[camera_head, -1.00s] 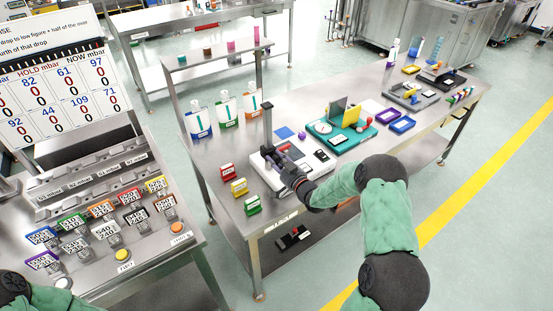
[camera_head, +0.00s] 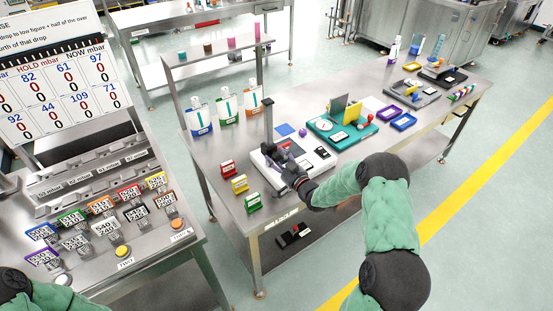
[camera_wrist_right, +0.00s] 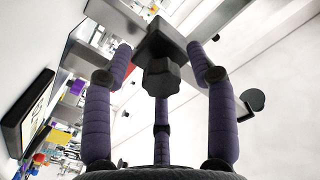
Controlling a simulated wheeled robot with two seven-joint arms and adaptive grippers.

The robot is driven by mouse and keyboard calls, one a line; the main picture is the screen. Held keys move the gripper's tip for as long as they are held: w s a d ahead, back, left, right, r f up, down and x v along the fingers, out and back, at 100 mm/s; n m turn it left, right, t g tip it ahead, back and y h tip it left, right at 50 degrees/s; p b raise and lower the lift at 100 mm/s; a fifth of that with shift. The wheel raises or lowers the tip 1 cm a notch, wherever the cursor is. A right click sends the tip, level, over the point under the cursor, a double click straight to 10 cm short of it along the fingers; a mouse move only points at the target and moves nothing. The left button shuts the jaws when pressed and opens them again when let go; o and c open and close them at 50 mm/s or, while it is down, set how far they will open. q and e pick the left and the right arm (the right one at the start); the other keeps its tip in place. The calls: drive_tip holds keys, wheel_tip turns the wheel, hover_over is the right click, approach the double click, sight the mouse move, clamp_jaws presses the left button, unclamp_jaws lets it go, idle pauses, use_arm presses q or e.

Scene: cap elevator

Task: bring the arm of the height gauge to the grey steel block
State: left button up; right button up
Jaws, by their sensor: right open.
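The height gauge's dark upright column (camera_head: 268,122) stands on a white base plate (camera_head: 262,164) at the near left of the long steel bench. My right gripper (camera_head: 283,158) is low over that plate, beside the column, and hides much of the gauge's arm. In the right wrist view, a black block with a lobed knob (camera_wrist_right: 160,78) sits between the spread purple fingers of my right gripper (camera_wrist_right: 160,62). The gripper is open; I cannot tell whether a finger touches the knob. I cannot make out the grey steel block. My left gripper is out of view.
Red, yellow and green labelled boxes (camera_head: 240,184) stand left of the gauge. A teal tray (camera_head: 349,143) lies to its right, with blue and purple trays beyond. Labelled bottles (camera_head: 226,107) stand behind. A side table (camera_head: 195,249) with coloured tags is at left.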

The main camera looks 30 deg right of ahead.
drive_tip(key=s, duration=1.1)
drive_tip(key=shift+s+d, duration=0.25)
drive_tip(key=shift+d, duration=0.15)
drive_tip(key=shift+f, duration=0.1)
idle(0.6)
